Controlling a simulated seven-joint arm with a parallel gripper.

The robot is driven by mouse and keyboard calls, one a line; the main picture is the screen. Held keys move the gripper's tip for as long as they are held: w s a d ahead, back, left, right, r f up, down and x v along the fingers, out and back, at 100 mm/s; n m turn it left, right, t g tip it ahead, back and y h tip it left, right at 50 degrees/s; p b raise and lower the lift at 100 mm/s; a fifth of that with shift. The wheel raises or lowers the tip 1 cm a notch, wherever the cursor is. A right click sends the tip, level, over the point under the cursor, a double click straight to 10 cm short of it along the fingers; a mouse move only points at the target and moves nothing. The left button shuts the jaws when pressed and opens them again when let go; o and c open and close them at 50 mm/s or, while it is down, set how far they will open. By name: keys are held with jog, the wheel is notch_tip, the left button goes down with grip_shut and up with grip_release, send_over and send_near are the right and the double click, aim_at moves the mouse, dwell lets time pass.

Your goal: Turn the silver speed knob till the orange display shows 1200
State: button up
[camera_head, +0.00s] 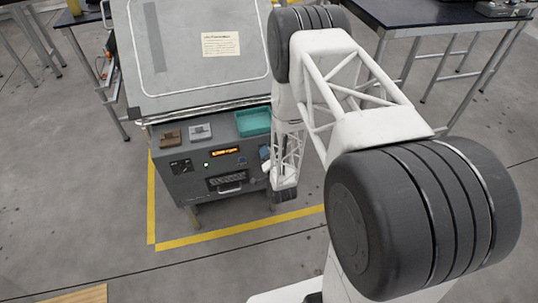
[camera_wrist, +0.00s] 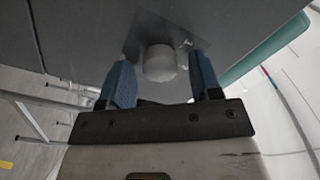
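The silver knob (camera_wrist: 160,62) stands out from the grey panel in the wrist view, between the two blue fingers of my gripper (camera_wrist: 162,82). The fingers are open, with a gap visible on each side of the knob. In the head view, my gripper (camera_head: 266,166) is at the right part of the control panel's front, and I cannot make out the knob there. The orange display (camera_head: 225,151) is lit left of my gripper on the grey machine (camera_head: 190,187). Its digits are too small to read.
A teal tray (camera_head: 253,122), a grey block (camera_head: 200,131) and a brown block (camera_head: 170,138) sit on the ledge above the panel. A green light (camera_head: 206,166) and a drawer handle (camera_head: 230,189) are on the front. Yellow floor tape (camera_head: 240,229) runs around the machine.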

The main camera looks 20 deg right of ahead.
jog(key=shift+s, duration=0.1)
jog(key=s, duration=0.7)
jog(key=shift+s, duration=0.3)
jog(key=shift+f, duration=0.1)
dwell(0.5)
jog(key=w+r+n+g, duration=0.2)
jog(key=w+r+g, duration=0.1)
jog(key=r, duration=0.8)
jog(key=w+r+n+g, duration=0.2)
jog(key=w+r, duration=0.2)
jog(key=r, duration=0.7)
jog(key=s+r+n+g, duration=0.1)
jog(key=s+r+g, duration=0.1)
jog(key=s+r, duration=0.35)
jog(key=s+r+n+g, duration=0.1)
jog(key=s+r+g, duration=0.15)
jog(key=r, duration=0.55)
jog(key=s+r+n+g, duration=0.1)
jog(key=s+r+g, duration=0.1)
jog(key=s+r, duration=0.3)
jog(key=s+a+r+n+g, duration=0.1)
jog(key=s+r, duration=0.4)
jog(key=s, duration=0.9)
jog(key=s+a+r+n+g, duration=0.1)
jog(key=s+r, duration=0.4)
jog(key=s, duration=0.5)
jog(key=shift+a+n+g+h, duration=0.25)
jog(key=shift+n+g, duration=0.25)
jog(key=shift+g, duration=0.55)
